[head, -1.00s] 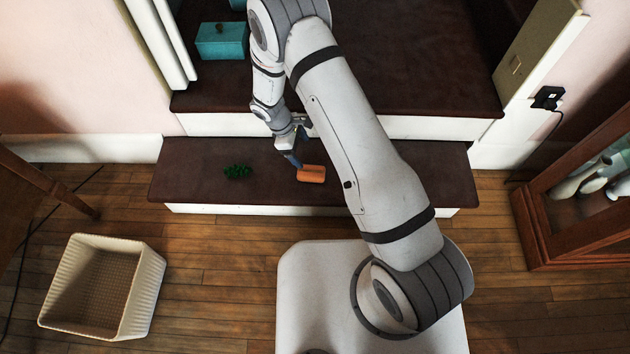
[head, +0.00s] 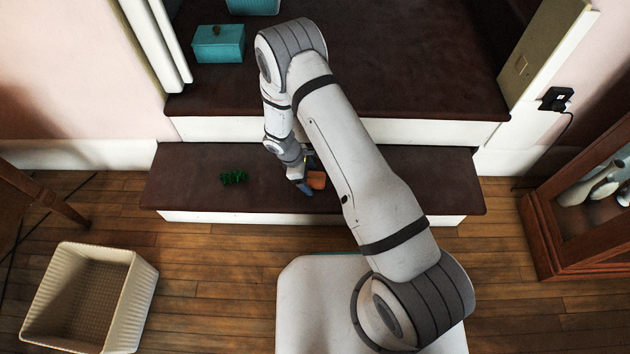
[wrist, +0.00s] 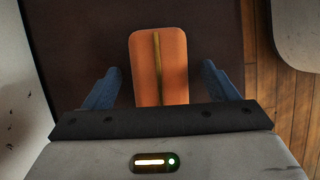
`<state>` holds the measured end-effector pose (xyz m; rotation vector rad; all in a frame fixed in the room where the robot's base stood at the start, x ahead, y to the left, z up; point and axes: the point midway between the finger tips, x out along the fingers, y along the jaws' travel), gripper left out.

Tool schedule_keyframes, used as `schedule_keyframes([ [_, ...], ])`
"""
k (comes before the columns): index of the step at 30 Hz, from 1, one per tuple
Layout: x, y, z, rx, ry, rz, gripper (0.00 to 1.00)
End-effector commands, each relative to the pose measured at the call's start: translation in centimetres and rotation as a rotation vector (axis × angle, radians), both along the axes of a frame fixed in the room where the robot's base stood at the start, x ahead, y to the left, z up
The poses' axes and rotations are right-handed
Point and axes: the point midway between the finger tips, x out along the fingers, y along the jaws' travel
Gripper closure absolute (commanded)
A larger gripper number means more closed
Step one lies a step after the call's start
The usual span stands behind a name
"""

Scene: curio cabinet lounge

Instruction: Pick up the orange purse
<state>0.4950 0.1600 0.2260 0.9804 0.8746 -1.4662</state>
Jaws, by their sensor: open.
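The orange purse (head: 316,180) lies on the dark brown lower step (head: 400,185). In the wrist view the purse (wrist: 146,70) is an orange block with rounded corners and a yellowish stripe down its middle. My gripper (wrist: 160,85) is open, with one blue-grey finger on each side of the purse and a gap visible at both sides. Its near end is hidden behind the gripper's body. In the head view my gripper (head: 306,184) is down at the purse and partly covers it.
A small green object (head: 234,178) lies on the same step to the left. A teal box (head: 218,44) stands on the upper step. A cream basket (head: 90,300) is on the wooden floor at left. A glass-fronted wooden cabinet (head: 540,235) stands at right.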

Motion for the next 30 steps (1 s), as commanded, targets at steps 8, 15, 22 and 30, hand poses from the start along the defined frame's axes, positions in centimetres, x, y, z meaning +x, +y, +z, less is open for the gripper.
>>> schedule_keyframes([
  [8,-0.02,0.03,0.02,0.0,0.0,0.0,0.2],
  [15,-0.02,0.05,-0.35,-0.001,0.0,0.001,0.2],
  [22,-0.02,0.06,-0.4,-0.001,0.0,0.001,0.2],
  [30,-0.03,0.07,-0.39,-0.001,0.0,0.001,0.31],
])
